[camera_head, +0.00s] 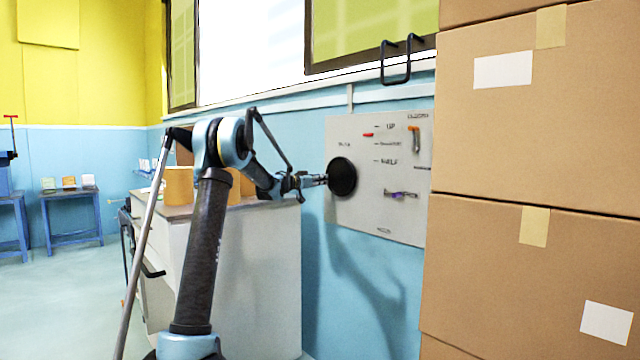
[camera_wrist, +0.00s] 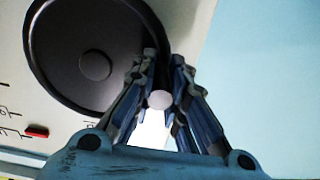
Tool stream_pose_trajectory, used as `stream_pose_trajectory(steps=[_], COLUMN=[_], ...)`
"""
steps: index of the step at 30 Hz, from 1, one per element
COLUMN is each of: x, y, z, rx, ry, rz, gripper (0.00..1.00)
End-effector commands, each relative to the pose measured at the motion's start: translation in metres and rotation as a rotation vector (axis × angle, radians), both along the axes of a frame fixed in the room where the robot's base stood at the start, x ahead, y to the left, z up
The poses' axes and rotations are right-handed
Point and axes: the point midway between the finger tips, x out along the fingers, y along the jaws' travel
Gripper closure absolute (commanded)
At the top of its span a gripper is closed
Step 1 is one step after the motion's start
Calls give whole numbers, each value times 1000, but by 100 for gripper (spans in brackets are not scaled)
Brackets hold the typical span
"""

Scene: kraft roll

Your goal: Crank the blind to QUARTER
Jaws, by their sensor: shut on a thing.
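The crank is a black round wheel (camera_head: 342,177) on a pale wall panel (camera_head: 378,222). In the wrist view the wheel (camera_wrist: 70,60) fills the upper left, with a hub in its middle. A grey round-ended knob (camera_wrist: 160,99) stands at its rim. My gripper (camera_wrist: 160,85) is shut on this knob, one finger on each side. In the head view my gripper (camera_head: 318,181) reaches the wheel's left side. A red pointer (camera_head: 368,135) sits on the panel's scale near the upper marks; it also shows in the wrist view (camera_wrist: 37,131). The small lettering is mostly unreadable.
Stacked cardboard boxes (camera_head: 530,120) stand close at the right and cut off the panel's edge. A white cabinet (camera_head: 250,270) stands left of the panel under my arm. An orange-handled item (camera_head: 414,132) and a purple item (camera_head: 400,194) are on the panel.

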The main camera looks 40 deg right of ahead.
Motion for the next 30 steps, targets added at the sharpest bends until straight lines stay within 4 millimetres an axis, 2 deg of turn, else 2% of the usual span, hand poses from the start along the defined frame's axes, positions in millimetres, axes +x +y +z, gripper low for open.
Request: stream_pose_trajectory(steps=[1,2,3,5,22,26,30], x=[6,6,6,6,1,2,2], y=[2,2,2,2,3,15,40], z=[0,0,0,0,0,0,0], rx=[0,0,0,0,0,0,0], ry=[2,2,2,2,1,1,1], rz=[11,11,11,11,3,4,4], gripper=[100,80,71,64,64,64,64])
